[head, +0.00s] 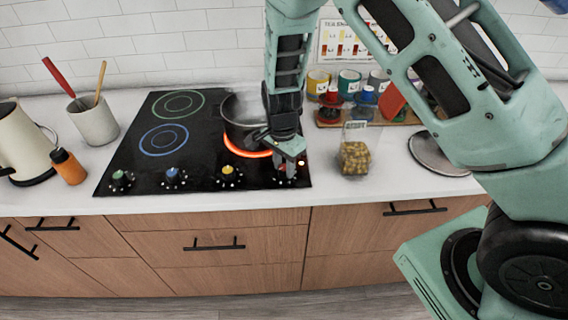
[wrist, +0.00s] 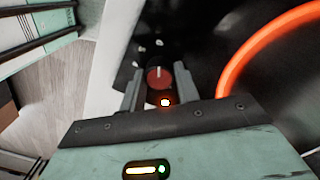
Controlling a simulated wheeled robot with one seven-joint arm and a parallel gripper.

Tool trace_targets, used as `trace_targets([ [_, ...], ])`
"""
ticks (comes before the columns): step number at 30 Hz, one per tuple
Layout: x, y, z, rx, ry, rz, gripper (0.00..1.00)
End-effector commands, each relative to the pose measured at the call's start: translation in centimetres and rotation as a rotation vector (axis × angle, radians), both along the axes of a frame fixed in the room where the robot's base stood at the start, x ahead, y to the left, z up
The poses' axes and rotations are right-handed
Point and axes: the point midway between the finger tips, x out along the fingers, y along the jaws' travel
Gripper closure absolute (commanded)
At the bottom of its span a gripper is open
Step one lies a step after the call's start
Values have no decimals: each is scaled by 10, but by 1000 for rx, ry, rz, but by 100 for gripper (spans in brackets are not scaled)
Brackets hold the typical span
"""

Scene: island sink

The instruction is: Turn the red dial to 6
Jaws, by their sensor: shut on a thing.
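The red dial (wrist: 159,76) is on the front right of the black stove, with a pale pointer mark on its top. My gripper (wrist: 158,88) is shut on it, one finger on each side. In the head view my gripper (head: 287,170) hangs over the front right corner of the stove (head: 205,155), and the dial is mostly hidden behind it. A small light glows beside the dial. The numbers around the dial cannot be read. The burner behind it (head: 240,150) glows orange under a dark pot (head: 240,108).
Green (head: 121,178), blue (head: 172,174) and yellow (head: 200,171) dials line the stove's front edge to the left. A glass jar (head: 355,158) and a round lid (head: 440,152) are to the right. Mugs and a rack stand behind. A kettle (head: 22,140) is at far left.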

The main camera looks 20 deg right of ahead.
Motion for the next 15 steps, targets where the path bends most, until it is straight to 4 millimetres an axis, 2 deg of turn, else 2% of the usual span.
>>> trace_targets([
  [7, 1, 0, 1, 1, -3, -2, 91],
  [8, 1, 0, 1, 1, -3, -2, 66],
  [10, 1, 0, 1, 1, -3, -2, 47],
  [15, 0, 0, 0, 1, -2, -1, 47],
])
